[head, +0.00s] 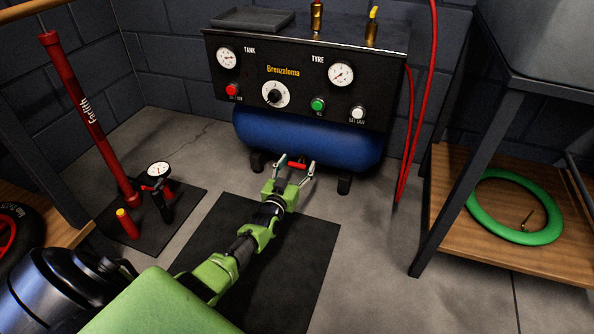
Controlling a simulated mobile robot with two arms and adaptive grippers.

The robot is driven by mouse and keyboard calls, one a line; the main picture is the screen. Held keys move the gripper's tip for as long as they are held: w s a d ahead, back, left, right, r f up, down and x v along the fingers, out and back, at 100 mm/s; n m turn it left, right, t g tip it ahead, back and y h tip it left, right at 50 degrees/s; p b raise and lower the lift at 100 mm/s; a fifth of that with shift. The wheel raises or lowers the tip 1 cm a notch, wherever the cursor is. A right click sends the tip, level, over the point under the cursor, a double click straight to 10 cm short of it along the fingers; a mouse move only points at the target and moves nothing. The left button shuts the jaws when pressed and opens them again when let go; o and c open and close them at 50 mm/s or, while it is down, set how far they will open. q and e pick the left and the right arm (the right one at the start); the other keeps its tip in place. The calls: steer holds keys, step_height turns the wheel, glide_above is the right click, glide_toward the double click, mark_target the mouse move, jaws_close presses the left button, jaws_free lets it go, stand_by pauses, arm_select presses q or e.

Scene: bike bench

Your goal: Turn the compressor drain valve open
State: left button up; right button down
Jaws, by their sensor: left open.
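The compressor has a blue tank (335,143) below a black panel (310,88) with gauges and buttons. A small red drain valve handle (297,165) shows low at the front of the tank. My left gripper (296,163) is open, with its two fingers on either side of the red handle. I cannot tell whether the fingers touch it. The valve's body is hidden behind the gripper. My right gripper is out of view.
A red floor pump (85,115) stands on a dark mat at left. A dark mat (300,250) lies under my arm. At right, a wooden shelf (450,205) holds a green ring (480,205). Red hoses (411,150) hang right of the compressor. Bare floor (375,240) lies between mat and shelf.

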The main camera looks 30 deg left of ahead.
arm_select(q)
steer(key=shift+w, duration=0.2)
steer(key=c, duration=1.1)
